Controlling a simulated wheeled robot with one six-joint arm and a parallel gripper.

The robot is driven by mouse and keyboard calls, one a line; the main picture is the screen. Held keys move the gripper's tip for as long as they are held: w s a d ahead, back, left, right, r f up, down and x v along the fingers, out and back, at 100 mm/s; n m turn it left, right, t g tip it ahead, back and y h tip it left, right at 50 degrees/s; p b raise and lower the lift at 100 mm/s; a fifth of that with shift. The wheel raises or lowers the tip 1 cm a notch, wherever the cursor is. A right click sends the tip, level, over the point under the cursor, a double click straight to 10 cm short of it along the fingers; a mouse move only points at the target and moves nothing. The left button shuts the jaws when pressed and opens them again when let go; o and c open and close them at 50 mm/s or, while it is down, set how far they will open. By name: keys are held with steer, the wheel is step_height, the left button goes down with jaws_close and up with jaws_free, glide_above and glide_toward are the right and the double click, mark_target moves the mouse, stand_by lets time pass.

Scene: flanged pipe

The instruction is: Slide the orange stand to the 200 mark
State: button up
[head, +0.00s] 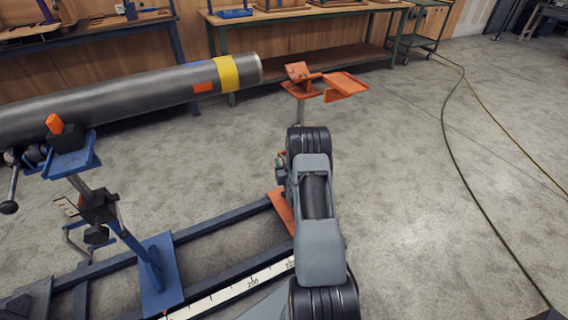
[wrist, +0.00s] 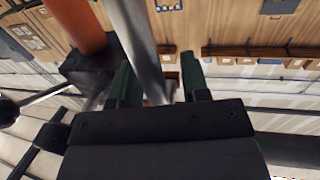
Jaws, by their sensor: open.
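The orange stand has an orange head with a side tray (head: 342,84), a grey post (head: 300,112) and an orange base plate (head: 281,208) across the rails. The white scale (head: 225,298) shows 200 to the left of and nearer than the base plate; the larger mark is partly covered by my arm. In the head view my arm hides my gripper and the post's lower part. In the wrist view my gripper (wrist: 160,88) is open, with its dark green fingers on either side of a metal post (wrist: 142,45). I cannot tell whether they touch it.
A blue stand (head: 160,278) stands on the rails to the left, under a grey pipe (head: 130,102) with a yellow band. A workbench (head: 310,14) runs along the back wall. Cables (head: 450,150) lie on the open floor at right.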

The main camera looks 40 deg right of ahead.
jaws_close()
stand_by(0.5)
